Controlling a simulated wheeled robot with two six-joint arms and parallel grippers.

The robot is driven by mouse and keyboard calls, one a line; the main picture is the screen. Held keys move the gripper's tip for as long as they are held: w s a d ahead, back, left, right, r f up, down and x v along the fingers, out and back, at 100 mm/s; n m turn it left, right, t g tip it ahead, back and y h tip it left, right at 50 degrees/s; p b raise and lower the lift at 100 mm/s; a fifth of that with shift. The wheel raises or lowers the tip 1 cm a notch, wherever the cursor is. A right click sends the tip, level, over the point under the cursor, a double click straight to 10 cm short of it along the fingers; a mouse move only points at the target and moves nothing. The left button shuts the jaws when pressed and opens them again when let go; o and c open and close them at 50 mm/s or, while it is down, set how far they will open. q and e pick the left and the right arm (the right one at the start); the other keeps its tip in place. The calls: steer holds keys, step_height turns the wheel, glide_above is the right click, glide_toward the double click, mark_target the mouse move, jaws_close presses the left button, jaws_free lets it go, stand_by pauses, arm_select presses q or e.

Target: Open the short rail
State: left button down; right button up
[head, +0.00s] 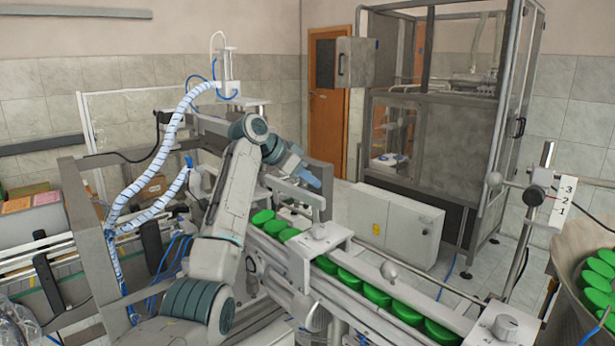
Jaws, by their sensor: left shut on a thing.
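My left arm rises from the bottom and bends over the conveyor. My left gripper (309,181) points down and right at the far side of the line of green caps (263,217). It is shut on the short rail, a light grey piece (292,193) beside the caps; the exact contact is small and partly hidden by the gripper. My right gripper is not in view.
The conveyor (380,313) runs to the lower right with green caps in a row. Knobs (319,230) and (505,326) stand on its top plates. A cap bowl (585,262) is at the right. A white cabinet (398,225) stands behind.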

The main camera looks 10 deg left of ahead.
arm_select(q)
steer(key=shift+f, duration=0.6)
steer(key=shift+w+d+f+g+y+p, duration=0.15)
steer(key=shift+g+y+p, duration=0.15)
steer(key=shift+g+p, duration=0.15)
steer(key=shift+w+d+f+p, duration=0.1)
steer(key=shift+w+d+p, duration=0.05)
steer(key=shift+p, duration=0.35)
stand_by(0.4)
steer(key=shift+w+d+f+g+y+p, duration=0.1)
steer(key=shift+w+g+y+p, duration=0.05)
steer(key=shift+g+y+p, duration=0.2)
stand_by(0.7)
steer(key=shift+w+f+p, duration=0.1)
steer(key=shift+p, duration=0.25)
stand_by(0.9)
steer(key=shift+d, duration=0.1)
stand_by(0.9)
steer(key=c, duration=1.1)
jaws_free()
steer(key=shift+c, duration=0.2)
steer(key=shift+w, duration=0.2)
